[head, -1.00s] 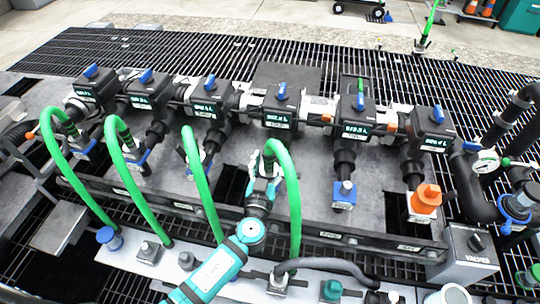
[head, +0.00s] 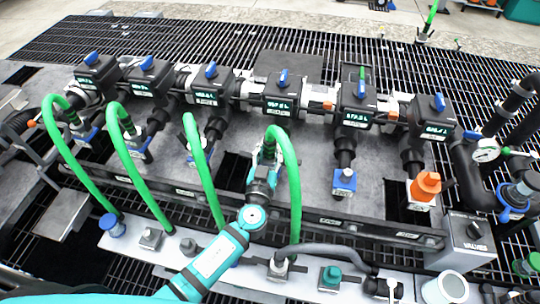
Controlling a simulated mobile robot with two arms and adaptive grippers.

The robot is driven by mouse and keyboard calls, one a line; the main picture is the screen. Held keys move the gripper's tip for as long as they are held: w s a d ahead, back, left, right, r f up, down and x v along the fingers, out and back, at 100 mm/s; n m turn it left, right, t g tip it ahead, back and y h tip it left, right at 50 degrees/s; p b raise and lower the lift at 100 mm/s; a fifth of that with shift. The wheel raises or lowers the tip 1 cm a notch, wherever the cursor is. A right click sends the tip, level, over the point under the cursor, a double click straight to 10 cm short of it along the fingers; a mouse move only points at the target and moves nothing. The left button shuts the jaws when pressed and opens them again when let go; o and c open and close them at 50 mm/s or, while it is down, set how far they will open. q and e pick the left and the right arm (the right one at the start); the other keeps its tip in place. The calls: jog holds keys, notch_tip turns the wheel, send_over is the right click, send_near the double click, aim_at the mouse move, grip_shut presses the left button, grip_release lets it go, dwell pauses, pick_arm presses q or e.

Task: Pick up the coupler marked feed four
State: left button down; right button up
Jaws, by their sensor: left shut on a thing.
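My left gripper (head: 265,164) reaches in from the lower left on a teal arm. It is shut on the coupler at the upper end of the fourth green hose (head: 295,190), just below the fourth valve (head: 281,95). The fingers largely hide the coupler, and no feed label can be read on it. The hose arches over beside the gripper and drops to the front rail. I cannot tell whether the coupler touches a port. My right gripper is not in view.
Three other green hoses (head: 76,170) arch up at the left. A blue-ended outlet (head: 344,181) and an orange cap (head: 425,186) stand at the right. A front rail (head: 205,262) carries several fittings. A grey valve box (head: 468,240) and a gauge (head: 486,149) bound the right side.

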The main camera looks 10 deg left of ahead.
pick_arm(q)
jog(key=shift+r, duration=0.45)
notch_tip(320, 180, up, 9)
jog(key=p, duration=0.3)
jog(key=shift+f, duration=0.15)
jog(key=shift+r, duration=0.3)
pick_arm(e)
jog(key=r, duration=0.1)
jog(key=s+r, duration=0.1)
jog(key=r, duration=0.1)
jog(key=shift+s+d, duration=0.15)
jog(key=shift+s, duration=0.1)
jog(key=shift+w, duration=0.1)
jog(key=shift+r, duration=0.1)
